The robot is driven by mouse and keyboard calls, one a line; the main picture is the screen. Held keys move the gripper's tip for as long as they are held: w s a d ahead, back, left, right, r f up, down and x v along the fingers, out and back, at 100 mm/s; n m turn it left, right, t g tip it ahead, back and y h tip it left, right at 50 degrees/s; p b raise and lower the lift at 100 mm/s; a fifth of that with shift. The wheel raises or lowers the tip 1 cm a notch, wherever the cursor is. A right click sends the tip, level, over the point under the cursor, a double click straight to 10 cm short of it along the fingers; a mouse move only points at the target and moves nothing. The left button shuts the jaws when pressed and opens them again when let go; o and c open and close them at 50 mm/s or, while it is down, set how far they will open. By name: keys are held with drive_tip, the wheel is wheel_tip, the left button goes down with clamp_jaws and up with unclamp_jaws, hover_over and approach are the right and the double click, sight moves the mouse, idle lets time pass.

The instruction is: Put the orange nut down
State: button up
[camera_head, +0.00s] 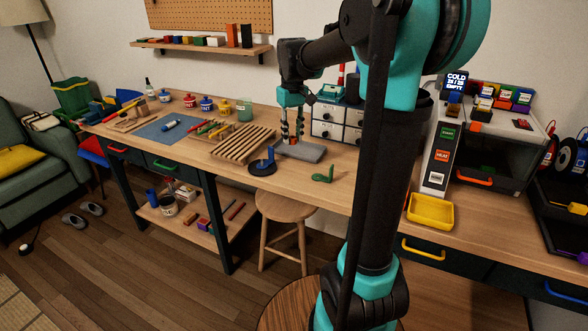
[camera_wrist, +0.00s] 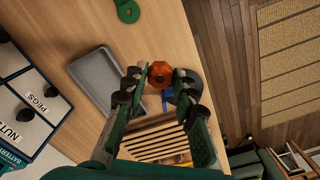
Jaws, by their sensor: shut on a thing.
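The orange nut (camera_wrist: 160,74) sits between the fingertips of my gripper (camera_wrist: 162,82) in the wrist view. My gripper is shut on it. In the head view my gripper (camera_head: 291,136) points down over the workbench, beside the grey tray (camera_head: 308,153). The nut is too small to make out clearly there. In the wrist view the grey tray (camera_wrist: 98,80) lies to the left of the nut, and a dark round base with a blue part (camera_wrist: 188,85) lies just to its right, partly behind a finger. I cannot tell whether the nut touches anything below.
A slatted wooden rack (camera_head: 243,143) stands left of my gripper. The blue-black round stand (camera_head: 263,166) is in front, and a green part (camera_head: 323,175) lies to the right. A drawer cabinet (camera_head: 335,128) is behind. Bare benchtop shows around the green part.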

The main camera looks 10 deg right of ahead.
sight(292, 175)
wheel_tip(292, 175, down, 13)
drive_tip(key=shift+r, duration=0.15)
idle(0.4)
drive_tip(key=o, duration=0.9)
drive_tip(key=shift+c, duration=0.2)
wheel_tip(292, 175, up, 12)
